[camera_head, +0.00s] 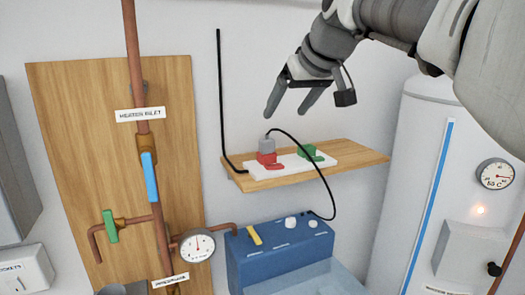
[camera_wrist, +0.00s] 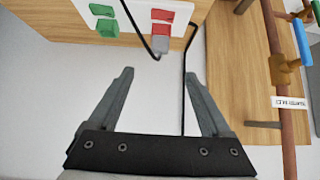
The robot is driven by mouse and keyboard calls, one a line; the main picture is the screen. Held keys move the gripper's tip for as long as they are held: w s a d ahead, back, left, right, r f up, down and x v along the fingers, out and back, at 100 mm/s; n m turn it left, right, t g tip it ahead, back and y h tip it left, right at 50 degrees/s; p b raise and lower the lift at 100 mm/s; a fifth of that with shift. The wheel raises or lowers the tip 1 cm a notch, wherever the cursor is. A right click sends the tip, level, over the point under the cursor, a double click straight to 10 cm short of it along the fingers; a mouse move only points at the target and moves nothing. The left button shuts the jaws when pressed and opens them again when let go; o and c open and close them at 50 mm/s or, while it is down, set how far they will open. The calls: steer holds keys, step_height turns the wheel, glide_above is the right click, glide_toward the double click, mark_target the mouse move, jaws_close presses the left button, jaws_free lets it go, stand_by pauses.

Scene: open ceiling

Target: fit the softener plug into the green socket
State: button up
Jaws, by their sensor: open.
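The softener plug (camera_head: 266,144) is a grey block with a black cord, seated upright at the red socket (camera_head: 267,158) on the white power strip (camera_head: 325,160). The green socket (camera_head: 309,151) is to its right on the same strip and looks empty. In the wrist view the plug (camera_wrist: 160,43) is beside the red socket (camera_wrist: 161,28), with the green socket (camera_wrist: 106,26) to the left. My gripper (camera_head: 288,112) is open and empty, above and slightly right of the plug. In the wrist view its fingers (camera_wrist: 159,75) are spread, with the plug beyond the tips.
The strip lies on a wooden shelf (camera_head: 350,157). The plug's cord (camera_head: 325,185) loops down to the blue softener box (camera_head: 275,245). A black cable (camera_head: 220,90) rises left of the shelf. Copper pipes (camera_head: 138,75) stand left; a white tank (camera_head: 415,170) stands right.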

mark_target(263, 145)
steer(key=p+x, duration=0.1)
steer(key=x, duration=1.6)
steer(key=shift+w+a+f, duration=0.15)
steer(key=shift+w, duration=0.05)
steer(key=shift+c, duration=0.3)
jaws_close()
